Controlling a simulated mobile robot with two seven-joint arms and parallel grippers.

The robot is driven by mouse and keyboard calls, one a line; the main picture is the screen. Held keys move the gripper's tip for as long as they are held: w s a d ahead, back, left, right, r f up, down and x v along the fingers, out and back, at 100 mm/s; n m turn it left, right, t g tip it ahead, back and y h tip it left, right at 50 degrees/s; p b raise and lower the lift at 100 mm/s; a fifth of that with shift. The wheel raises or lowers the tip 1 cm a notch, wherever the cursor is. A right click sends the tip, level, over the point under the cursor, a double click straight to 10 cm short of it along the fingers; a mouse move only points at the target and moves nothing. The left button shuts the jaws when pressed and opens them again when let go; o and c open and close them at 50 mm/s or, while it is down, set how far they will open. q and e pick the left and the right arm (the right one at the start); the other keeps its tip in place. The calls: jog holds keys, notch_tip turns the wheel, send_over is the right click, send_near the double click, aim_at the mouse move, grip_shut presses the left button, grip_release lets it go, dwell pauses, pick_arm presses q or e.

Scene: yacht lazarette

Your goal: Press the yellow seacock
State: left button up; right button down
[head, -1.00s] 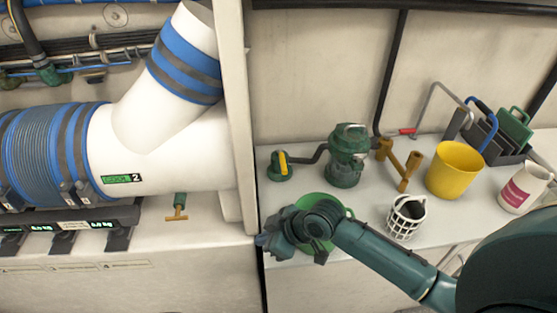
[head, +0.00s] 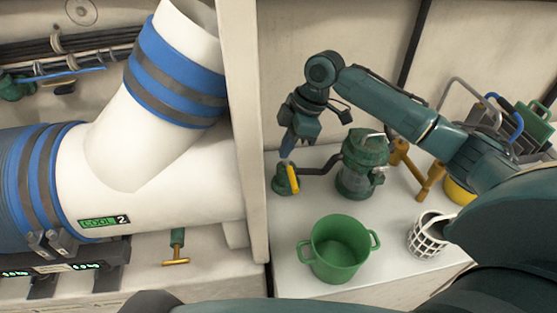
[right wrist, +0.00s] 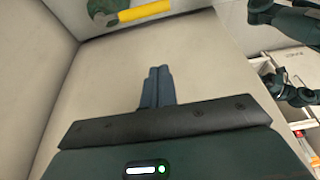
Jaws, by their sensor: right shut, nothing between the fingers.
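The yellow seacock has a yellow lever handle (head: 294,179) on a round green body (head: 280,182). It stands on the white counter just right of the upright partition. In the right wrist view its yellow handle (right wrist: 146,11) and part of its green body show at the top edge. My right gripper (head: 287,154) is shut and empty, pointing down right above the seacock in the head view. In the right wrist view its closed blue-grey fingers (right wrist: 157,72) show a gap to the handle; touching cannot be seen. My left gripper is not in view.
A green pump-like canister (head: 362,170) stands close right of the seacock, joined by a dark hose. A green two-handled pot (head: 339,254) is in front, with a white lattice basket (head: 428,238) to its right. The partition (head: 251,130) bounds the left side.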

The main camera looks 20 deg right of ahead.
aim_at(291, 176)
notch_tip(291, 176, down, 10)
jog(key=p, duration=0.1)
jog(key=shift+d, duration=0.25)
dwell(0.7)
